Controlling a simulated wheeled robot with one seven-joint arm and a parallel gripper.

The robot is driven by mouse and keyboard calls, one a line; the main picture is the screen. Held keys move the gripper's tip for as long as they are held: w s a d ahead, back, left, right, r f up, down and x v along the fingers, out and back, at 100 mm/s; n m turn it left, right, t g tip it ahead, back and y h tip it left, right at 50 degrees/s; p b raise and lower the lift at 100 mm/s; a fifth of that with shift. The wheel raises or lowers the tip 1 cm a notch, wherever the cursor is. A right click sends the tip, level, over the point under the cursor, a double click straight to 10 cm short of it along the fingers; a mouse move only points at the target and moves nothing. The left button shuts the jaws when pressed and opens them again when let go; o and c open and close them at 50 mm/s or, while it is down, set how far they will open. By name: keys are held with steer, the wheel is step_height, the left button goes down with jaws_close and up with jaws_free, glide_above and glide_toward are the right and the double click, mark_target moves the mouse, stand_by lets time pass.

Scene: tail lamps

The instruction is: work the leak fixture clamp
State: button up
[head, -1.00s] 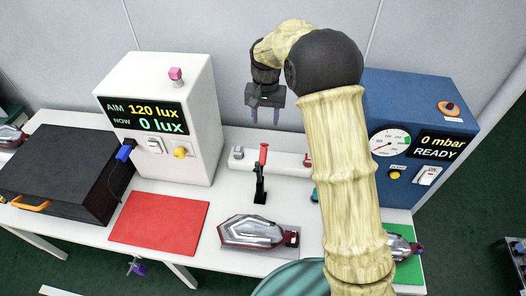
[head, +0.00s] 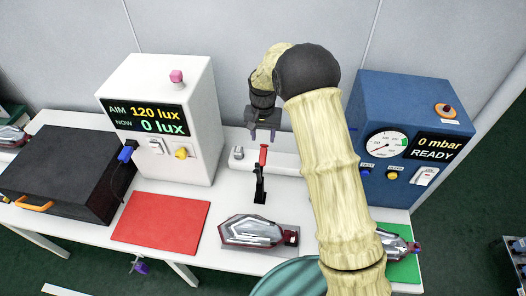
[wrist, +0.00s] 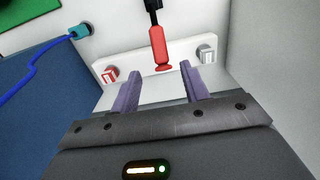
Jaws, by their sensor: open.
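The clamp's red-handled lever (head: 263,156) stands upright on a black base (head: 260,190) in the middle of the bench. In the wrist view its red handle (wrist: 158,47) lies ahead of and between my fingertips, apart from them. My gripper (head: 262,134) is open and empty, its fingers pointing down just above and behind the handle. A tail lamp (head: 252,232) lies in front of the clamp. A pale fixture bar (wrist: 152,62) with a red-marked block (wrist: 110,75) and a grey block (wrist: 206,54) runs behind the lever.
A white lux tester (head: 165,120) stands left, a blue leak tester (head: 405,140) reading 0 mbar READY stands right. A red mat (head: 160,223), black case (head: 60,175) and green mat (head: 402,268) with another lamp (head: 393,244) lie around. My arm hides some of the bench.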

mark_target(263, 152)
step_height(263, 152, down, 10)
steer(key=shift+r+p, duration=0.1)
steer(key=shift+p, duration=1.1)
jaws_close()
